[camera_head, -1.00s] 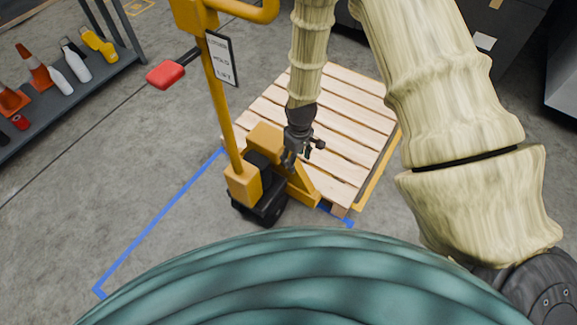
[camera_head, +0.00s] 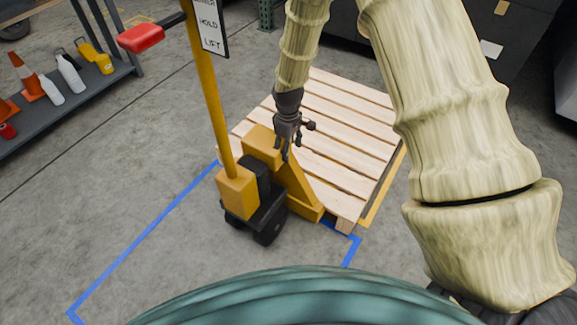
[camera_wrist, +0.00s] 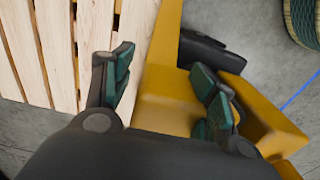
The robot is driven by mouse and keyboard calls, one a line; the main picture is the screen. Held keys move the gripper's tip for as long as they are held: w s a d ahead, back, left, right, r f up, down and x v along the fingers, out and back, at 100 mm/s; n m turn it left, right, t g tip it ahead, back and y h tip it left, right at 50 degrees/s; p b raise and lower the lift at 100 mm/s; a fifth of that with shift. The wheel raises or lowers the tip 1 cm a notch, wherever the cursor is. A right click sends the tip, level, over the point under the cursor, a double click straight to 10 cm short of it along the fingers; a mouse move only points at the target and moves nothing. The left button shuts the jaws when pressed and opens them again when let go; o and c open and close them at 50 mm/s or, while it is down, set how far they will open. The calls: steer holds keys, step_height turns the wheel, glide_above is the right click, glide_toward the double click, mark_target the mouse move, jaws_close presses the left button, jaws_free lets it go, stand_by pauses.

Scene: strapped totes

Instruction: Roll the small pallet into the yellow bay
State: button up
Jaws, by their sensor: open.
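The small wooden pallet (camera_head: 345,130) lies on the forks of a yellow pallet jack (camera_head: 237,190), to the right of the jack's mast. A blue floor outline (camera_head: 140,245) runs around the jack's near side. A yellow floor line or edge (camera_head: 385,185) shows along the pallet's right side. I cannot tell whether either marks the yellow bay. My gripper (camera_head: 287,145) is open and hangs over the jack's yellow body, beside the pallet slats. In the wrist view, my gripper (camera_wrist: 165,90) has its dark green-padded fingers apart, with the yellow body (camera_wrist: 165,95) between and below them and pallet slats (camera_wrist: 60,50) at the left.
A grey shelf (camera_head: 70,100) with bottles and orange cones stands at the upper left. A red grip (camera_head: 140,38) and a sign (camera_head: 210,25) reading "HOLD" and "LIFT" are at the mast's top. Dark cabinets (camera_head: 450,50) stand behind. The floor at left is clear.

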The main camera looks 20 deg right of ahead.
mark_target(288, 164)
step_height(288, 164, down, 9)
steer(key=b, duration=0.2)
steer(key=shift+b, duration=0.3)
